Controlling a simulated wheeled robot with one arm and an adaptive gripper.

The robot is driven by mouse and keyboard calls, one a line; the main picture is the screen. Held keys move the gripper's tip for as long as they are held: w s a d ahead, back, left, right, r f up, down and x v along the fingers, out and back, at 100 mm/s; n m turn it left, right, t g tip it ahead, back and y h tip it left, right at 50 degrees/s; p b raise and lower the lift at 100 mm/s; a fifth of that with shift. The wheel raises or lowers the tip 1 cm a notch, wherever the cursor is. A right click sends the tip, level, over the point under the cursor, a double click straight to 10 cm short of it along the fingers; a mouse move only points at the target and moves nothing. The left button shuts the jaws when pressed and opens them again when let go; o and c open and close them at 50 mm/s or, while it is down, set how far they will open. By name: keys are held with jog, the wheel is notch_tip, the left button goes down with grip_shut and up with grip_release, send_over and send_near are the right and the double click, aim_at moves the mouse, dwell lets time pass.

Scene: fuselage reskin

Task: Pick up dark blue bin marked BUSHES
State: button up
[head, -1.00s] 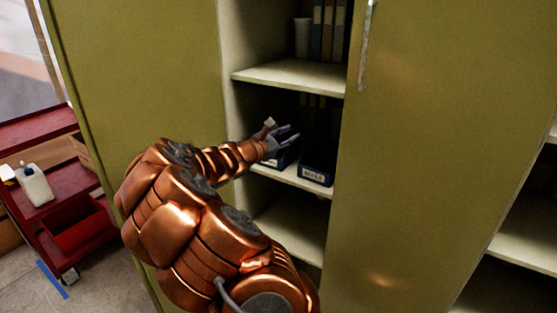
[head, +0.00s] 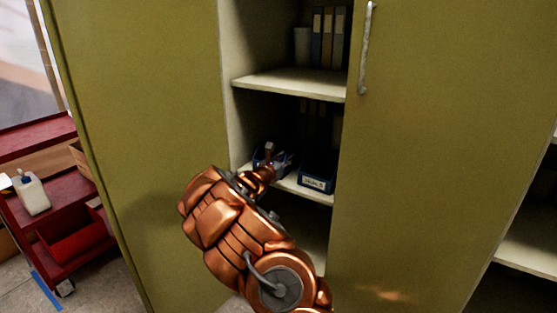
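Two dark blue bins stand side by side on the middle shelf of the cabinet. The right bin (head: 318,180) has a white label on its front, and its lettering is too small to read surely. The left bin (head: 262,156) is partly hidden behind my gripper and forearm, and its label does not show. My gripper (head: 275,154) is at the left bin, overlapping its front and top in the picture. Its fingers are small and dark against the bin. I cannot tell whether they touch it or have closed on it.
The shelf above (head: 290,83) holds several binders (head: 328,38) and a pale cylinder (head: 302,46). More binders stand dimly behind the bins. A closed green door (head: 440,150) with a handle borders the opening on the right. A red cart (head: 75,225) stands at left.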

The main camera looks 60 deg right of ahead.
jog(key=shift+d+f, duration=0.2)
jog(key=shift+d, duration=0.85)
jog(key=shift+d+r, duration=0.1)
jog(key=shift+d, duration=0.3)
jog(key=shift+c, duration=0.4)
grip_shut()
